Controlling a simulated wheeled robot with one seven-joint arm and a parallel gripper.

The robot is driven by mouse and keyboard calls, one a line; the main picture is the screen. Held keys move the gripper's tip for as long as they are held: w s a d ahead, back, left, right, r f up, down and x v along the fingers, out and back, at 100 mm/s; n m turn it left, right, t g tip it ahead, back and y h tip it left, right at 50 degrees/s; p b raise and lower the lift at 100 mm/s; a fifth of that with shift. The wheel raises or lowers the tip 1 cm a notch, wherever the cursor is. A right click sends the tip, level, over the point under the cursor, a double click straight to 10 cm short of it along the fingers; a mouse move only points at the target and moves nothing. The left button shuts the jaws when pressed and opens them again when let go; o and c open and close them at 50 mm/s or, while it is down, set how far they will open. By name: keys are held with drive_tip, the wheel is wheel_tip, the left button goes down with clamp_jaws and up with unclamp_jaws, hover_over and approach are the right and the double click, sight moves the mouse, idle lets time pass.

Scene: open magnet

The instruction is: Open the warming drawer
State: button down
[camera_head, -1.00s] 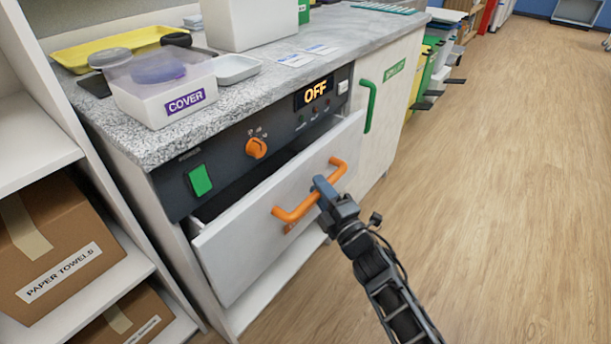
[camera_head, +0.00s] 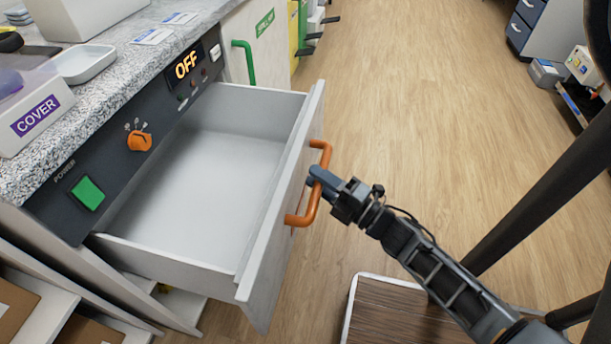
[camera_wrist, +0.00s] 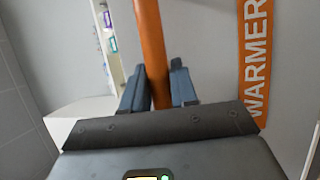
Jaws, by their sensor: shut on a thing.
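The warming drawer (camera_head: 195,180) stands far out of its cabinet, and its pale interior looks empty. Its white front panel carries an orange handle (camera_head: 313,205). My gripper (camera_head: 318,180) is shut on that handle at about its middle. In the wrist view the two fingers (camera_wrist: 158,90) stand on either side of the orange bar (camera_wrist: 150,40). An orange label reading WARMER (camera_wrist: 256,60) shows on the drawer front beside the handle. The control panel above the drawer has a display reading OFF (camera_head: 187,65), an orange knob (camera_head: 139,141) and a green power switch (camera_head: 88,193).
The speckled counter (camera_head: 125,68) holds a tub marked COVER (camera_head: 35,120) and a white tray (camera_head: 84,64). A green handle (camera_head: 244,62) is on the neighbouring cabinet. A brown-topped item (camera_head: 390,312) stands below my arm. The wooden floor right of the drawer is largely clear.

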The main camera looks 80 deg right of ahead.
idle(0.3)
drive_tip(key=c, duration=1)
unclamp_jaws()
drive_tip(key=shift+o, duration=0.2)
drive_tip(key=shift+s, duration=0.15)
drive_tip(key=v, duration=0.7)
drive_tip(key=shift+s+a+f, duration=0.15)
drive_tip(key=shift+s, duration=0.15)
drive_tip(key=s+a+r+m+g+y+p, duration=0.1)
drive_tip(key=a+r+m+p, duration=0.4)
drive_tip(key=a+r, duration=0.5)
drive_tip(key=s+a+r+m+g+y+p, duration=0.1)
drive_tip(key=a+r+m+g+y+p, duration=0.1)
drive_tip(key=a+r+m+y+p, duration=0.4)
drive_tip(key=a+r+m, duration=0.2)
drive_tip(key=a+r, duration=0.3)
drive_tip(key=r, duration=0.4)
drive_tip(key=shift+g, duration=0.4)
